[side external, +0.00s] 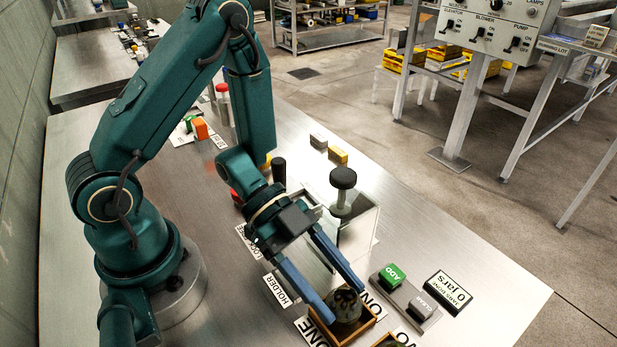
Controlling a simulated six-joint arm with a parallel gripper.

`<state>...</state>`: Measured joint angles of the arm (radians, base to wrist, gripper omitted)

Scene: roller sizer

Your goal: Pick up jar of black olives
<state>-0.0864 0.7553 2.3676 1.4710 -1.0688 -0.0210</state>
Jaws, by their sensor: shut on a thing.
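The jar of black olives (346,306) is a small dark jar near the front edge of the picture, in a shallow wooden box (358,329). My gripper (343,302) reaches down over the box with its two blue fingers, one on each side of the jar, and is shut on it. The jar appears upright and still low within the box; I cannot tell whether its base touches the bottom. A second wooden box (385,341) with dark contents is cut off by the bottom edge.
Right of the boxes are a green ADD button (391,274), a grey CLEAR button (422,307) and a jar-count display (448,291). A black-knobbed post (343,190) stands by a shiny metal block behind the gripper. The right table edge is clear.

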